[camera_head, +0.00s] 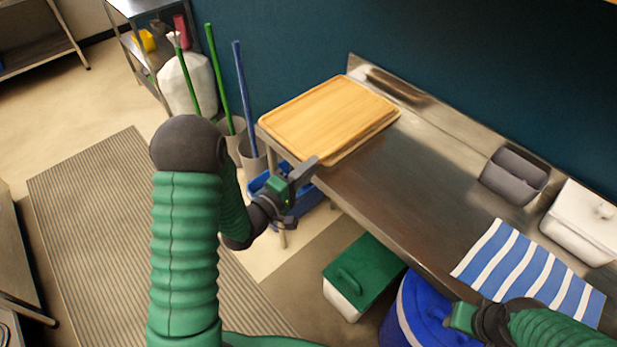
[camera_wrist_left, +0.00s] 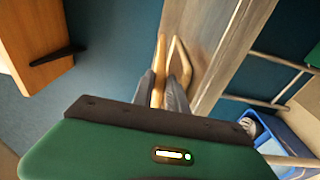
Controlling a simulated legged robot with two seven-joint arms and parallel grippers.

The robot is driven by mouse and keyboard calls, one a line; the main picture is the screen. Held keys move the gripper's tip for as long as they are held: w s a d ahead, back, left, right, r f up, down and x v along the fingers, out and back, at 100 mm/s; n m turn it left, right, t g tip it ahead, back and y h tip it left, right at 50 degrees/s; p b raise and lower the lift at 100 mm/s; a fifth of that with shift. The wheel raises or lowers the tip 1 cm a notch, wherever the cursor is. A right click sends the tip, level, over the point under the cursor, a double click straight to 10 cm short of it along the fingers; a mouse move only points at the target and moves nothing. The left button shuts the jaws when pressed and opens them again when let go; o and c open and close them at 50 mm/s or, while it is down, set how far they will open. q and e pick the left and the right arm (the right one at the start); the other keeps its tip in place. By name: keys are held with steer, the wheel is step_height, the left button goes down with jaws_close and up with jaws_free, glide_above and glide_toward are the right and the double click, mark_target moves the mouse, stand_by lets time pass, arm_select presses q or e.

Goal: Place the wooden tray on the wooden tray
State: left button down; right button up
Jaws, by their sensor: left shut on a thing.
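A light wooden tray (camera_head: 328,115) is at the far left end of the steel table. My left gripper (camera_head: 312,172) is shut on its near edge; in the left wrist view the held tray's edge (camera_wrist_left: 158,72) is between the fingers. A second wooden tray (camera_head: 368,143) lies on the table beneath it, mostly hidden, with a strip of its edge showing. The second tray (camera_wrist_left: 178,62) also shows in the left wrist view, with a small gap beside the held one. My right gripper (camera_head: 463,318) is by the table's front edge, its fingers unclear.
On the steel table (camera_head: 400,190) are a grey container (camera_head: 514,175), a white lidded container (camera_head: 583,222) and a blue-striped cloth (camera_head: 530,268). The table's middle is clear. A green-lidded box (camera_head: 362,272) and a blue bin (camera_head: 415,315) stand below its front edge.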

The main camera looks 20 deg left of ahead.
arm_select(q)
steer(key=shift+w, duration=0.6)
steer(key=f, duration=0.3)
steer(key=shift+a+f+b, duration=0.3)
steer(key=c, duration=1.6)
jaws_free()
steer(key=shift+s+a, duration=0.1)
steer(key=shift+s, duration=0.05)
steer(key=v, duration=1.2)
step_height(320, 180, down, 5)
steer(key=w+d+m+g+y, duration=0.2)
steer(key=m+g+y, duration=0.3)
steer(key=m+g, duration=0.4)
steer(key=s+d+r+m+g, duration=0.1)
steer(key=s+d+m+g, duration=0.4)
steer(key=s, duration=0.6)
steer(key=shift+s+d+r+m+g+b, duration=0.3)
steer(key=shift+s+d+m+g, duration=0.15)
steer(key=shift+d, duration=0.6)
arm_select(e)
steer(key=shift+s+d+f, duration=0.1)
steer(key=shift+d+f, duration=0.15)
steer(key=shift+f, duration=0.35)
